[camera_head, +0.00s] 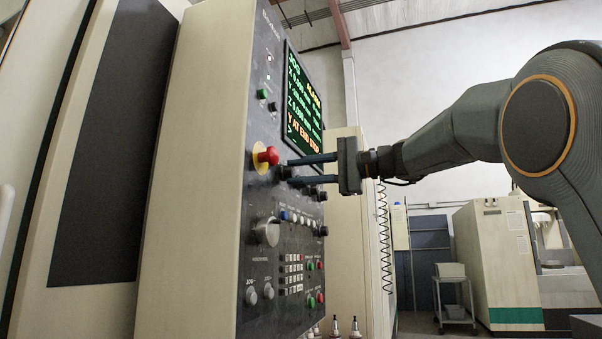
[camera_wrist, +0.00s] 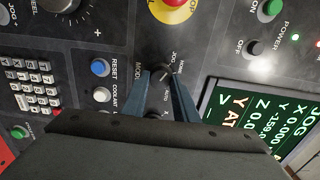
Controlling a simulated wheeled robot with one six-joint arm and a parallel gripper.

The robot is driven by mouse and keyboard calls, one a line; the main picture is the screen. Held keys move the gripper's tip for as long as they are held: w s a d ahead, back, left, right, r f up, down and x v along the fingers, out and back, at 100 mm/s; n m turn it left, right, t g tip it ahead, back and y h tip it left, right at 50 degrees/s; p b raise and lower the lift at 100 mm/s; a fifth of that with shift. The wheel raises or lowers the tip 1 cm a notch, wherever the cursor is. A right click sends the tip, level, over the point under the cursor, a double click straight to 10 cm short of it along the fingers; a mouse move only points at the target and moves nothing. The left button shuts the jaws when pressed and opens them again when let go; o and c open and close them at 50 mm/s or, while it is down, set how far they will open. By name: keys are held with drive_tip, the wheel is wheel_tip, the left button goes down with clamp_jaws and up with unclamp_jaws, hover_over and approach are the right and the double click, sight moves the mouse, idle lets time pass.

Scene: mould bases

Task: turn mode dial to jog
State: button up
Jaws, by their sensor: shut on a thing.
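The mode dial (camera_wrist: 159,75) is a small dark round knob on the control panel (camera_wrist: 105,45). In the wrist view it sits between the two fingers of my gripper (camera_wrist: 160,88), which are shut on it from both sides. The labels MODE, JOG and AUTO show around it; the fingers cover other labels, and I cannot tell surely which one the dial points to. In the head view my gripper (camera_head: 289,171) reaches from the right to the panel face, just below the red emergency stop button, and the dial is mostly hidden by the fingertips.
The red emergency stop button (camera_head: 267,156) on its yellow ring sits close above my fingers. A screen (camera_head: 304,105) with green and orange text is above. A large knob (camera_head: 268,232) and several small buttons lie below. Free room is to the right of the panel.

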drive_tip(key=o, duration=1.1)
drive_tip(key=shift+c, duration=0.2)
drive_tip(key=v, duration=0.7)
drive_tip(key=shift+s+d+b, duration=0.2)
drive_tip(key=shift+d+b, duration=0.15)
